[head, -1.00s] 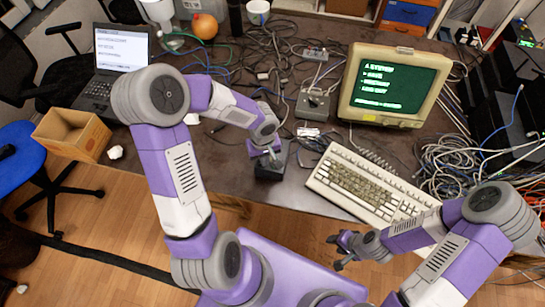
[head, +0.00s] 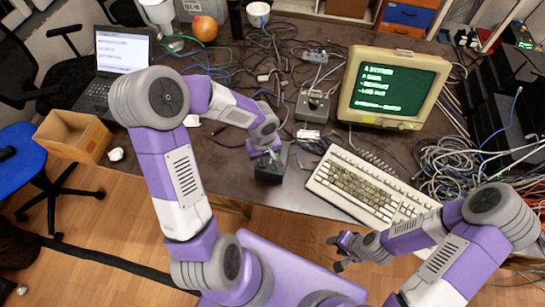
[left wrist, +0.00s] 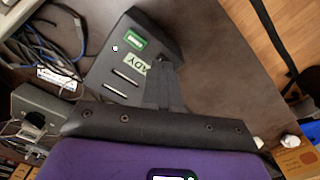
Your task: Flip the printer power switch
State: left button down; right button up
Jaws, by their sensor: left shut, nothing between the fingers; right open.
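A small dark box (head: 268,173) stands near the table's front edge. In the left wrist view this box (left wrist: 140,75) shows a green rectangle (left wrist: 135,40), a small lit green dot, pale slots and a label ending in "ADY". My left gripper (head: 277,160) is shut and empty, at the top of the box. In the left wrist view its fingers (left wrist: 165,88) overlap the box's right side; I cannot tell whether they touch it. No switch lever is clearly visible. My right gripper (head: 338,252) is open and empty, in front of the table.
A grey box with a knob (head: 312,106) stands behind the dark box. A beige keyboard (head: 362,190) and a monitor (head: 394,85) are to the right. Cables clutter the back and right. A laptop (head: 122,55) and a cardboard box (head: 72,136) are at left. The front left tabletop is mostly clear.

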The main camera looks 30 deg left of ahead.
pick_arm(q)
jog(key=shift+r+p, duration=1.45)
jog(key=shift+r, duration=1.05)
